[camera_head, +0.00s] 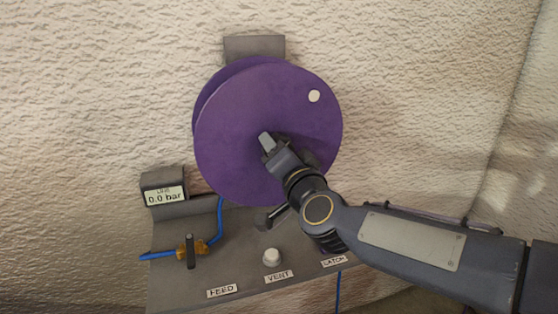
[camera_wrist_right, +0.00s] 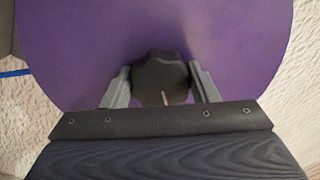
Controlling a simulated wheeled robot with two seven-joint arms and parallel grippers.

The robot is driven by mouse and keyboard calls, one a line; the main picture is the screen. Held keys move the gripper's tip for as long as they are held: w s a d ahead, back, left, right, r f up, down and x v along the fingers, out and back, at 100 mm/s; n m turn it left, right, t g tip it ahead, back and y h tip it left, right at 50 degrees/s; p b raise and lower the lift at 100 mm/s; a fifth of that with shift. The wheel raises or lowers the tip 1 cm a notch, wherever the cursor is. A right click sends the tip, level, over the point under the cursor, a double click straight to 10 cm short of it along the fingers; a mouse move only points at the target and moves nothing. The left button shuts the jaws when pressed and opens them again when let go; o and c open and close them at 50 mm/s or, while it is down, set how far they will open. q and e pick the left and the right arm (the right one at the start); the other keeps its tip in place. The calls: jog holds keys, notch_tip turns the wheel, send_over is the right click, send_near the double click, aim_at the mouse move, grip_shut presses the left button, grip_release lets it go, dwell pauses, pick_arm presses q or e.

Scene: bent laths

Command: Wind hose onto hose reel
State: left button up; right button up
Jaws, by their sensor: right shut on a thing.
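The hose reel (camera_head: 240,150) is a purple double disc on the wall, with a pale round spot (camera_head: 314,96) at its upper right. My right gripper (camera_head: 268,143) reaches its face near the middle. In the right wrist view, my right gripper (camera_wrist_right: 162,85) is shut on a dark knob (camera_wrist_right: 160,75) in front of the purple disc (camera_wrist_right: 85,40). The blue hose (camera_head: 219,220) shows below the reel at the left. More blue hose (camera_head: 338,290) hangs below the panel. Any hose between the discs is hidden. My left gripper is not in view.
A grey panel (camera_head: 235,275) below the reel carries labels FEED, VENT and LATCH. An orange valve with a dark handle (camera_head: 190,250) sits at FEED, a white knob (camera_head: 271,257) at VENT. A gauge (camera_head: 165,195) reads 0.0 bar. My right arm partly covers the LATCH side.

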jog(key=m+b, duration=0.1)
jog(key=m, duration=0.3)
jog(key=shift+f+b, duration=0.1)
jog(key=shift+b, duration=0.25)
jog(key=m+b, duration=0.1)
jog(key=m, duration=0.2)
jog(key=shift+a+m+b, duration=0.1)
jog(key=shift+m+b, duration=0.2)
jog(key=m+b, duration=0.1)
jog(key=m, duration=0.3)
jog(key=shift+b, duration=0.3)
jog(key=m+b, duration=0.1)
jog(key=m, duration=0.2)
jog(key=shift+m+t+h, duration=0.3)
jog(key=shift+m+h, duration=0.1)
jog(key=m+b, duration=0.1)
jog(key=m, duration=0.2)
jog(key=shift+r+m+b, duration=0.2)
jog(key=shift+m+b, duration=0.2)
jog(key=m+b, duration=0.1)
jog(key=m, duration=0.2)
jog(key=shift+m+h, duration=0.3)
jog(key=shift+m, duration=0.1)
jog(key=m+b, duration=0.2)
jog(key=m, duration=0.4)
jog(key=shift+b, duration=0.35)
jog(key=shift+m, duration=0.4)
